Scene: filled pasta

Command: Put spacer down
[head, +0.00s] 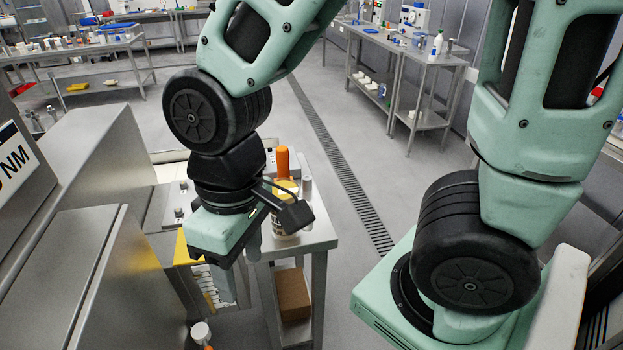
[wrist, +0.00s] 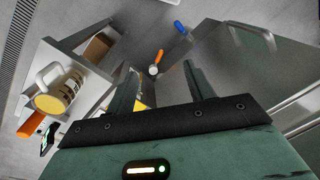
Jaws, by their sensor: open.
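My gripper (head: 238,270) points down beside the small steel table in the head view. In the wrist view my gripper (wrist: 160,80) has its two fingers well apart, with nothing held between them. I cannot pick out the spacer for sure. A yellow part (head: 184,250) with a white ribbed piece (head: 210,288) below it sits just left of and behind the gripper, partly hidden by it. Some yellow (wrist: 141,103) also shows beside the left finger in the wrist view.
Large steel housings (head: 80,270) stand at left. An orange-handled item (wrist: 157,60) and a blue one (wrist: 180,27) lie beyond the fingers.

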